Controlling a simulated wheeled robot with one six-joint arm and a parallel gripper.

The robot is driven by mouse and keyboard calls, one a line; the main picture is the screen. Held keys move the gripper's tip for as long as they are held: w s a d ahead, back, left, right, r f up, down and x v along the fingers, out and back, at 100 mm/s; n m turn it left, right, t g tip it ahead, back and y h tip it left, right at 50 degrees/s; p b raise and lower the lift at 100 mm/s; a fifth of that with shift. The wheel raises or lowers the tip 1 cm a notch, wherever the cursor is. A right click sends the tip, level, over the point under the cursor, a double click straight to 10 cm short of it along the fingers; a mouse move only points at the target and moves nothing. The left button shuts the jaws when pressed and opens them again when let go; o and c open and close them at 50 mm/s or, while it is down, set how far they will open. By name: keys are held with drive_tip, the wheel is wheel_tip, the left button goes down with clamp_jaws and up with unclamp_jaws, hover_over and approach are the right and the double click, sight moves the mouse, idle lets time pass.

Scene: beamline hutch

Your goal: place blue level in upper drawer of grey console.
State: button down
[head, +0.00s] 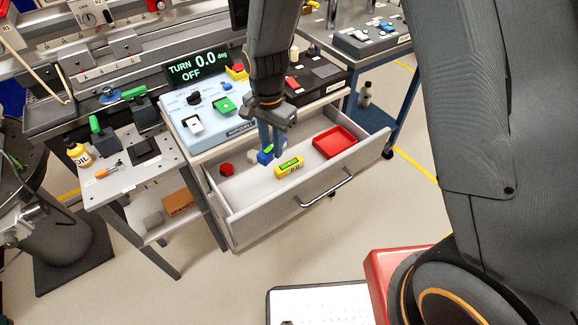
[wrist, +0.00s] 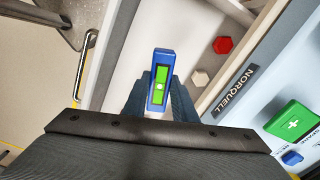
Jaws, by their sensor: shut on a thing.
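The blue level (head: 265,157), with a green window, is held in my gripper (head: 271,146). In the wrist view the level (wrist: 163,62) sits between the two blue-grey fingers, which are shut on it. The grey console's upper drawer (head: 290,212) is pulled open, and the level is over its inside. I cannot tell whether the level touches the drawer floor. My fingers hide part of the level in the head view.
In the drawer are a yellow level (head: 289,166), a red tray (head: 336,142), a red hexagonal piece (head: 227,169) and a small white piece (wrist: 200,78). The control box (head: 210,115) stands behind the drawer. A side table (head: 125,178) is at left.

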drive_tip(key=s+a+f+m+b, duration=0.2)
drive_tip(key=s+a+f+m, duration=0.15)
drive_tip(key=a, duration=0.45)
approach(246, 194)
wheel_tip(246, 194, down, 6)
drive_tip(key=shift+w+r+p, duration=0.1)
drive_tip(key=shift+p, duration=0.25)
drive_tip(key=c, duration=1.5)
unclamp_jaws()
drive_tip(key=shift+f, duration=0.2)
drive_tip(key=shift+o, duration=0.2)
drive_tip(key=shift+r, duration=0.1)
wheel_tip(246, 194, up, 12)
drive_tip(key=b, duration=0.1)
